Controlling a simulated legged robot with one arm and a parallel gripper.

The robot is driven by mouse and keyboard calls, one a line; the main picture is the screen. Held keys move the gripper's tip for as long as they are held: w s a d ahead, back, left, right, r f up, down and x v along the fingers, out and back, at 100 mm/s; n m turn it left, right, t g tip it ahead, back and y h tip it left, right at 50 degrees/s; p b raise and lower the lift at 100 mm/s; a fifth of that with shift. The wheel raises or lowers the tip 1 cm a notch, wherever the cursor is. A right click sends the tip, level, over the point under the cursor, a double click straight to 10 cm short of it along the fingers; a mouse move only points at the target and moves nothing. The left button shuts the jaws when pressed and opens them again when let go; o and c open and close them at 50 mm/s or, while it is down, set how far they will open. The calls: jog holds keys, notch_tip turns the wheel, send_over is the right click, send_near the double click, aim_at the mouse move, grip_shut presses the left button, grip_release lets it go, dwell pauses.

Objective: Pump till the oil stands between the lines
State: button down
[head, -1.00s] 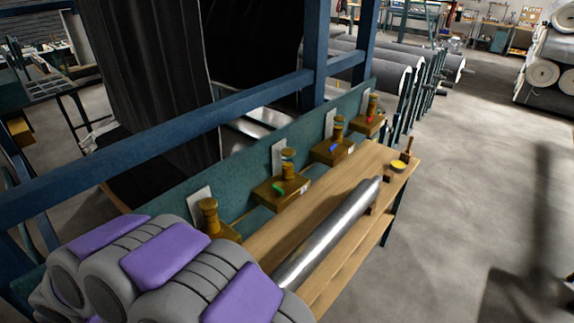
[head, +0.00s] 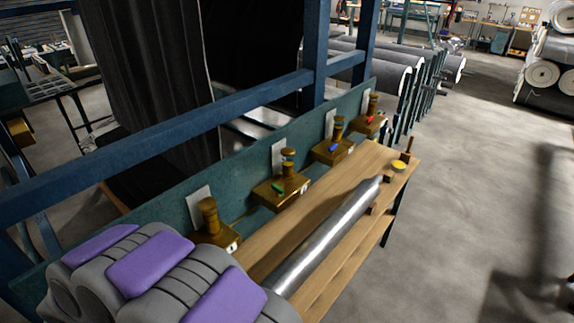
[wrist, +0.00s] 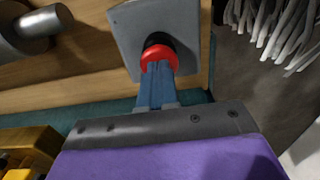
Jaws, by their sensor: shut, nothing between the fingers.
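Several brass oiler-like units stand in a row along the teal rail in the head view. The nearest brass unit (head: 213,225) is partly covered by my arm; beyond it are one with a green tab (head: 283,187), one with a blue tab (head: 333,150) and one with a red tab (head: 369,122). Oil and level lines are too small to make out. In the wrist view my gripper (wrist: 158,78) is shut and empty. Its blue fingers point at a red round piece (wrist: 160,55) in front of a grey square plate (wrist: 155,25); whether they touch is unclear.
A silver roller (head: 325,240) lies along the wooden bench (head: 285,232). A small yellow-topped piece (head: 398,166) sits at the far bench end. A blue frame beam (head: 150,147) crosses above the rail. The floor (head: 470,210) to the right is clear.

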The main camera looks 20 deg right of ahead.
jog(key=shift+f, duration=0.55)
jog(key=shift+r, duration=0.15)
jog(key=shift+r+p, duration=1.4)
jog(key=shift+r, duration=2.45)
jog(key=shift+d+f+p, duration=0.1)
jog(key=shift+f+p, duration=0.35)
jog(key=shift+f, duration=1.1)
